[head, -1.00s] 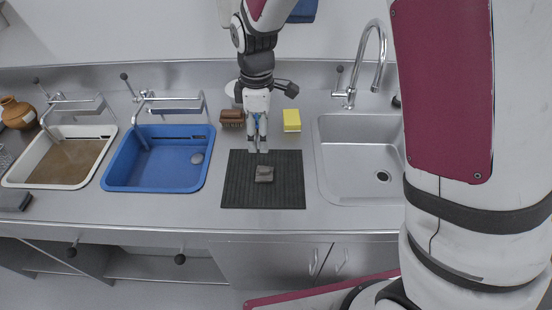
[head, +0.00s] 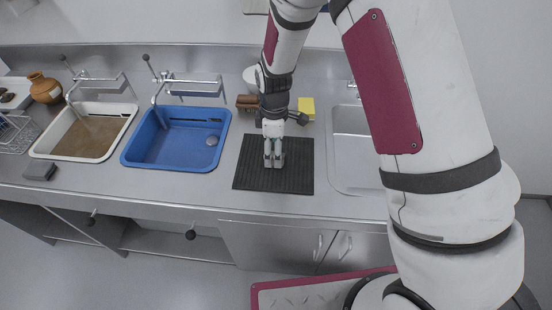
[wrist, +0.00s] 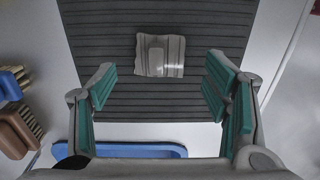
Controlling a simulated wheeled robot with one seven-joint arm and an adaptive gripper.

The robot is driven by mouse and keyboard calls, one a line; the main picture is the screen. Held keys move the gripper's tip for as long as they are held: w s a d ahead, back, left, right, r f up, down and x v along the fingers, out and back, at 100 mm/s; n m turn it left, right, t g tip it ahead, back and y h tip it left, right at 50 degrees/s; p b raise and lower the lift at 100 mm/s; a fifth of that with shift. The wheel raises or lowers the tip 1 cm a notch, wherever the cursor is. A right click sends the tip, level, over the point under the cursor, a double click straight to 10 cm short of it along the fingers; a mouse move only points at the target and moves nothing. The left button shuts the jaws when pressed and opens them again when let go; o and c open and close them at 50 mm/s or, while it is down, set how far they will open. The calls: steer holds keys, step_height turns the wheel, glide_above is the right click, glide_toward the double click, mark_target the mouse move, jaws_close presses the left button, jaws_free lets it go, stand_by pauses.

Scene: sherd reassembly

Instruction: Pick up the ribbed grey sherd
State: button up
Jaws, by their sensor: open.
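The ribbed grey sherd (wrist: 160,55) lies on the dark ribbed mat (wrist: 90,20) in the wrist view, with a lighter patch on its face. My gripper (wrist: 160,78) is open, its green-padded fingers to the left and right of the sherd's line, with gaps on both sides. The sherd shows a little beyond the fingertips and nothing is between the pads. In the head view my gripper (head: 274,164) points down over the middle of the mat (head: 300,180) and hides the sherd.
A brown brush (head: 246,102) and a yellow sponge (head: 306,109) stand behind the mat. A blue basin (head: 170,158) is to the left, with a white-rimmed basin (head: 42,150) of brown water beyond it. A steel sink (head: 355,178) is to the right. The mat's edges are clear.

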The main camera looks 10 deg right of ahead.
steer(key=shift+f, duration=1.45)
steer(key=c, duration=1.2)
steer(key=shift+r, duration=0.1)
steer(key=shift+r, duration=0.7)
step_height(320, 180, up, 2)
steer(key=shift+w+b, duration=0.1)
steer(key=shift+b, duration=0.2)
steer(key=s+a, duration=0.2)
steer(key=s, duration=0.3)
steer(key=s+a+r, duration=0.1)
steer(key=s+a, duration=0.1)
steer(key=s, duration=0.3)
steer(key=s+a, duration=0.2)
steer(key=s, duration=0.3)
steer(key=shift+a+r+b, duration=0.1)
steer(key=shift+r+b, duration=0.15)
steer(key=shift+b, duration=0.1)
